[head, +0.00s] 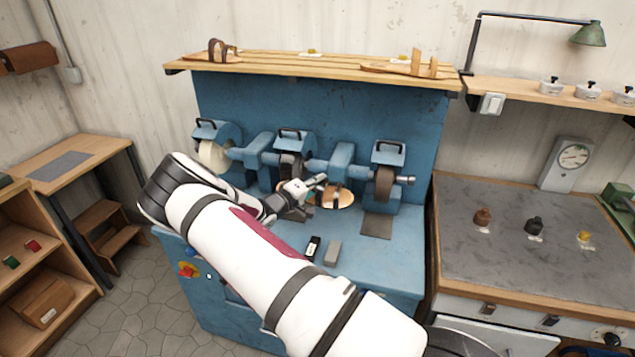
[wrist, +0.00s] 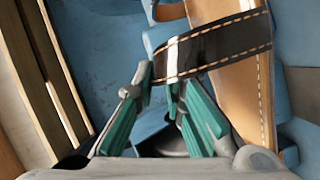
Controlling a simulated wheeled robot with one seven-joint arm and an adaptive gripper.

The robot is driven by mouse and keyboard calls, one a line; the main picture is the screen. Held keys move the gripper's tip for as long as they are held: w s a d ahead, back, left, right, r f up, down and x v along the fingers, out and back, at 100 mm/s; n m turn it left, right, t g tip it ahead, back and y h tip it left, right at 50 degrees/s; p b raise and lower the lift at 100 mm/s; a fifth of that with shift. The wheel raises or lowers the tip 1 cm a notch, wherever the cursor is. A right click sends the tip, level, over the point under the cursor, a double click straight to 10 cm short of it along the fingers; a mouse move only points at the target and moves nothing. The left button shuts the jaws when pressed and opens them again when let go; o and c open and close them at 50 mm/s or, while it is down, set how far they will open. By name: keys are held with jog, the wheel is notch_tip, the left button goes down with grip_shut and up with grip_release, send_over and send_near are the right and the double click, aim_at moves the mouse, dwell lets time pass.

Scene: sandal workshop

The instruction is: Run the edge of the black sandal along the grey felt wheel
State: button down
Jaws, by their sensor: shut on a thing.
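The black sandal (head: 345,197) has a tan sole with pale stitching and a broad black strap. My gripper (head: 317,186) is shut on the strap. In the wrist view, the teal fingers (wrist: 159,82) pinch the end of the black strap (wrist: 215,45), and the tan sole (wrist: 243,85) lies to their right. The sandal hangs in front of the blue grinding machine (head: 342,156), between its middle and right wheels. The machine carries a cream wheel (head: 213,155) at left, a dark greyish wheel (head: 291,166) partly behind my gripper, and a brown wheel (head: 384,183) at right. The sandal looks apart from the brown wheel.
A shelf (head: 325,68) with sandals runs above. A grey-topped counter (head: 480,255) with small items stands at right. A wooden table (head: 85,150) stands at left.

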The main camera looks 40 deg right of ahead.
jog(key=shift+s+d, duration=0.5)
jog(key=shift+s, duration=0.1)
dwell(1.8)
jog(key=shift+s+a+f, duration=0.2)
jog(key=shift+s+a, duration=0.25)
jog(key=shift+a, duration=0.15)
jog(key=s+a+f, duration=0.1)
jog(key=s+a, duration=0.2)
jog(key=a, duration=0.1)
jog(key=shift+s+a+f, duration=0.2)
jog(key=shift+s+a, duration=0.1)
dwell(0.7)
